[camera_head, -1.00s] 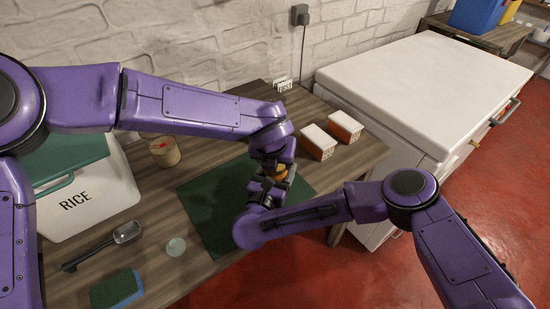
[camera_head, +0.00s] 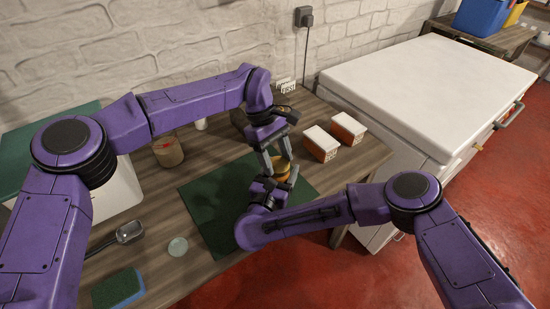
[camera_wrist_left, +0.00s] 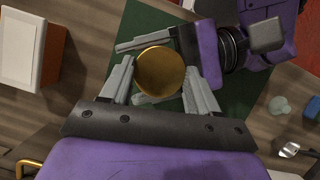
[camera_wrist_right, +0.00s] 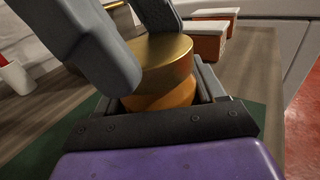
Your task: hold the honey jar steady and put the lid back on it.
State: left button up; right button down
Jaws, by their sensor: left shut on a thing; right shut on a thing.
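The amber honey jar (camera_wrist_right: 158,98) stands over the dark green mat (camera_head: 208,208), with the round gold lid (camera_wrist_right: 168,54) on its top. The lid shows from above in the left wrist view (camera_wrist_left: 160,70); I cannot tell whether it is fully seated. My left gripper (camera_head: 279,164) points down from above and is shut on the lid, one finger on each side. My right gripper (camera_head: 279,184) is low beside the jar and shut around its body. Most of the jar is hidden by my grippers in the head view.
Two orange-and-white boxes (camera_head: 320,143) (camera_head: 348,128) stand right of the mat. A brown jar (camera_head: 168,151), metal scoop (camera_head: 129,232), clear round item (camera_head: 177,247) and sponge (camera_head: 117,290) lie left. A white chest (camera_head: 430,85) borders the table at right.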

pick_arm(q)
jog(key=m, duration=0.2)
jog(key=m+g+y, duration=0.1)
jog(key=m, duration=0.1)
jog(key=shift+w+d+y, duration=0.1)
jog(key=shift+d+y, duration=0.1)
jog(key=shift+y, duration=0.1)
jog(key=m+y, duration=0.1)
jog(key=m, duration=0.2)
jog(key=o, duration=1)
jog(key=shift+r, duration=0.1)
notch_tip(320, 180, up, 4)
jog(key=shift+r, duration=0.2)
jog(key=shift+c, duration=0.4)
